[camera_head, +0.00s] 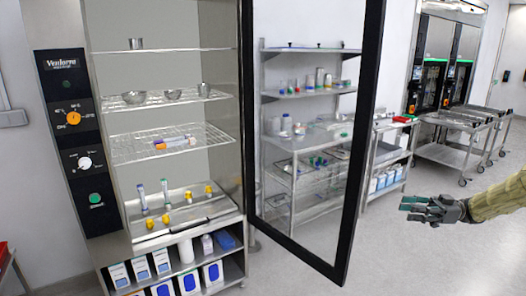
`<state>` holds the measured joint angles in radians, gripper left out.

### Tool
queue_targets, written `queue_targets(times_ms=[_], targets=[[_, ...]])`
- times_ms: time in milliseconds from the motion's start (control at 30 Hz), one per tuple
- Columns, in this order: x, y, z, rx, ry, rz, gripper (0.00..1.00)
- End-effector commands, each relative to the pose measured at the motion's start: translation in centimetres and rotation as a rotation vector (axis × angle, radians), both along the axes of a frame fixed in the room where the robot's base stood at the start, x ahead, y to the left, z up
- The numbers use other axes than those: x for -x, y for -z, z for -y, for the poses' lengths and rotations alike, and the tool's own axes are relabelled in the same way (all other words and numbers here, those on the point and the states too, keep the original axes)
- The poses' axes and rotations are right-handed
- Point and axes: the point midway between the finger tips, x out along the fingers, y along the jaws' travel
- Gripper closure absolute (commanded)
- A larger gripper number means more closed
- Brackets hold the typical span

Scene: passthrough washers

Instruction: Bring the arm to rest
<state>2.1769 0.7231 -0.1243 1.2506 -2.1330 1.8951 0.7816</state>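My gripper (424,209) is at the right of the head view, held out in free air over the floor. My forearm, in a tan sleeve, reaches in from the right edge. The fingers point left, toward the open glass door, and are apart from it. Nothing shows between the fingers. The fingers look spaced apart, but the gripper is small and seen from the side, so its opening is unclear.
A cabinet's black-framed glass door (352,160) stands open left of my gripper. The cabinet's wire shelves (130,154) hold bowls, tubes and yellow pieces. Steel carts (450,156) stand behind. Pale floor (400,265) is clear around my gripper.

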Motion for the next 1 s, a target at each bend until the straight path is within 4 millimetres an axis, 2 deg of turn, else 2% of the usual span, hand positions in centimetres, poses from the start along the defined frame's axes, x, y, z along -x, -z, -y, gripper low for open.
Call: queue_targets(times_ms=[167, 267, 400, 567, 667, 767, 867, 1000], targets=[[-1.0, 1.4, -3.7, -0.054, 0.091, -0.001, 0.63], [-2.6, 3.3, -6.6, -0.086, 0.166, -0.021, 0.63], [-5.2, 7.5, -11.9, -0.121, 0.314, -0.083, 0.63], [-6.3, 13.5, -17.1, -0.112, 0.498, -0.190, 0.63], [-5.8, 17.5, -19.9, -0.079, 0.612, -0.272, 0.63], [-4.5, 22.0, -22.3, -0.024, 0.720, -0.368, 0.63], [-2.3, 26.8, -24.6, 0.055, 0.816, -0.471, 0.63], [2.3, 33.0, -26.9, 0.190, 0.930, -0.618, 0.63]])
